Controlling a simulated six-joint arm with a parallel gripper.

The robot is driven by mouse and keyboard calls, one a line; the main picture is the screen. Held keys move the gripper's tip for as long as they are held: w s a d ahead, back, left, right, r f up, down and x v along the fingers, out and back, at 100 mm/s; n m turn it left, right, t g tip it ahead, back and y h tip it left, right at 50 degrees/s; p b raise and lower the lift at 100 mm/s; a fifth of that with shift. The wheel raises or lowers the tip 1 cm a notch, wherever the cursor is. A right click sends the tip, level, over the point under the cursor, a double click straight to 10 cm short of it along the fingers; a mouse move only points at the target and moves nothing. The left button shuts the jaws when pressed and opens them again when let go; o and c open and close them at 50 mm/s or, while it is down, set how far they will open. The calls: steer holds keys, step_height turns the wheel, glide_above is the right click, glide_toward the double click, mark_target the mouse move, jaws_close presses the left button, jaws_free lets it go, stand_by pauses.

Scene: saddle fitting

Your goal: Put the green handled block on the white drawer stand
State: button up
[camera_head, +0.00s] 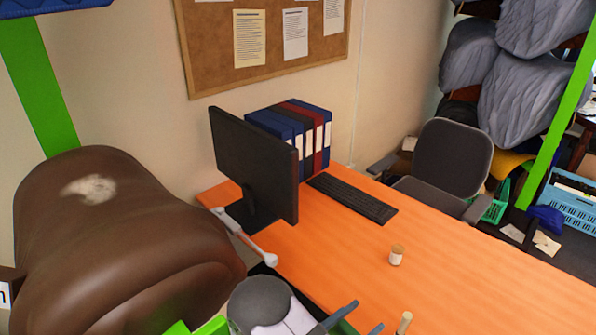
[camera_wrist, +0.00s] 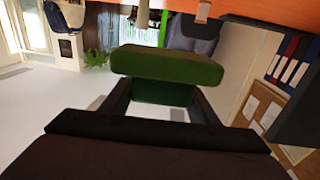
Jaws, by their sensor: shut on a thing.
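The green handled block (camera_wrist: 166,66) is in the middle of the wrist view, between the two dark fingers of my gripper (camera_wrist: 162,93). My gripper is shut on it and holds it up, clear of the floor. In the head view my gripper (camera_head: 356,322) is at the bottom edge, in front of the orange desk, and only a sliver of green shows between its fingers. The white drawer stand is not clear in the head view. A pale cabinet-like thing (camera_wrist: 70,53) shows at the upper left of the wrist view; I cannot tell whether it is the stand.
The orange desk (camera_head: 430,270) holds a monitor (camera_head: 254,165), a keyboard (camera_head: 352,198), binders (camera_head: 292,132) and a small jar (camera_head: 396,254). A brown saddle (camera_head: 120,240) fills the left. An office chair (camera_head: 450,160) stands behind the desk. Pale floor (camera_wrist: 60,110) is open in the wrist view.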

step_height(320, 180, up, 10)
steer(key=p, duration=1.1)
steer(key=shift+r, duration=0.1)
step_height(320, 180, down, 5)
steer(key=n+t+y+b, duration=0.4)
steer(key=y, duration=0.1)
steer(key=shift+n+t+b, duration=0.3)
steer(key=shift+t+b, duration=0.1)
